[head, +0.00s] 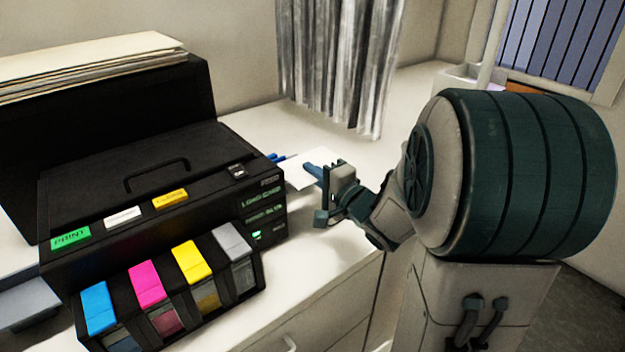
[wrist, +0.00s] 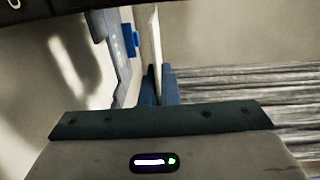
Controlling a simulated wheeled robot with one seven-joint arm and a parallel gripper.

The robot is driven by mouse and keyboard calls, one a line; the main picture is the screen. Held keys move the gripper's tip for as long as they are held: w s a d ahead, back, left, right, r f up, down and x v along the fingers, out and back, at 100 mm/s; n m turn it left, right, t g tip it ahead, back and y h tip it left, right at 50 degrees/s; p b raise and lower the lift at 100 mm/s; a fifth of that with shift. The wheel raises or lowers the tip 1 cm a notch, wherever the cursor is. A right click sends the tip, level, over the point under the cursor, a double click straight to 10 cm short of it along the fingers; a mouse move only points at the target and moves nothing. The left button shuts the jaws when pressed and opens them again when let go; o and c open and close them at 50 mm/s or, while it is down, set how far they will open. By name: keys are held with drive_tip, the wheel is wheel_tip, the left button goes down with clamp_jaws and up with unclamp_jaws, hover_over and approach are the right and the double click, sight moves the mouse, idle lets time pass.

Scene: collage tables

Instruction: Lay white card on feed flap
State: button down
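The white card (head: 306,168) is in my gripper (head: 328,172), beside the right end of the black printer (head: 150,170) and above the white counter. In the wrist view the card (wrist: 155,45) is a thin pale plate seen nearly edge-on, between the blue fingertips (wrist: 159,88). A grey-blue panel with bright blue pieces, which looks like the feed flap (wrist: 117,45), is just left of the card, with a small gap between them. In the head view only blue pieces (head: 276,157) show there; the printer hides the rest.
Ink tanks (head: 170,285) stand in front of the printer, and a grey-blue tray (head: 30,300) is at the left. Paper sheets (head: 90,65) lie on a black box behind it. A grey curtain (head: 340,60) hangs at the back. The counter (head: 310,235) is clear under my gripper.

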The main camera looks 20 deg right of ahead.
drive_tip(key=shift+w+a+f+b, duration=0.4)
drive_tip(key=shift+w+f+b, duration=0.5)
drive_tip(key=shift+w+a+f+b, duration=0.4)
drive_tip(key=shift+w+f+b, duration=0.45)
drive_tip(key=shift+w+b, duration=0.1)
drive_tip(key=shift+w+a+f+b, duration=0.4)
drive_tip(key=shift+w+f+b, duration=0.5)
drive_tip(key=shift+f+b, duration=0.4)
drive_tip(key=shift+f, duration=0.3)
drive_tip(key=c, duration=1.6)
unclamp_jaws()
drive_tip(key=b+v, duration=0.2)
drive_tip(key=v, duration=1)
drive_tip(key=shift+f+b, duration=0.2)
drive_tip(key=shift+b, duration=0.1)
drive_tip(key=shift+r+b+v, duration=0.2)
drive_tip(key=shift+b+v, duration=0.7)
drive_tip(key=shift+v, duration=0.1)
